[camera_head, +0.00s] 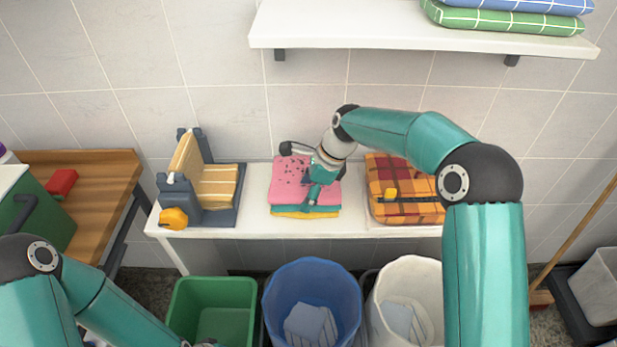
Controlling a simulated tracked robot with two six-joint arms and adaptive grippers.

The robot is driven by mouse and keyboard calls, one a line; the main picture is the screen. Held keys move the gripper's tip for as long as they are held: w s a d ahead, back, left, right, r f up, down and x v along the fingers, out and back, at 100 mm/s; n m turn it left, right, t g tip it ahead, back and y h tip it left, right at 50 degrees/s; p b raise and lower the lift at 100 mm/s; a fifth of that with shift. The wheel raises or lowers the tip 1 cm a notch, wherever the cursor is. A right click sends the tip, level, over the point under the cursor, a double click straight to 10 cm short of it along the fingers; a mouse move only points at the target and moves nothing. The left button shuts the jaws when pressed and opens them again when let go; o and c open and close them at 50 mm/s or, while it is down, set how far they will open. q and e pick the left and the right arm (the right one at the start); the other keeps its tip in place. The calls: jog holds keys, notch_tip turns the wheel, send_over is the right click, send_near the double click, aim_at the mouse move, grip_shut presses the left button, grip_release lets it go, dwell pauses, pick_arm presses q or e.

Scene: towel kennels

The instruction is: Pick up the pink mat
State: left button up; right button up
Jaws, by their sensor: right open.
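The pink mat (288,190) has dark speckles and lies folded on top of a small stack on the white bench. Teal and yellow folded layers (305,212) show under it at the front. My right gripper (312,196) is over the right part of the pink mat, pointing down, and is open. The arm hides part of the mat's right and back edges. I cannot tell whether the fingers touch the mat.
A grey-blue holder with yellow cloths (215,185) stands left on the white bench (256,210). A plaid orange folded cloth (408,212) lies right. Below stand a green bin (213,290), a blue bin (312,275) and a white bin (405,270). A shelf (400,30) overhangs above.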

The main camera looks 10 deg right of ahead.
jog(key=shift+c, duration=0.2)
grip_shut()
jog(key=shift+s+r, duration=0.1)
jog(key=shift+r, duration=0.05)
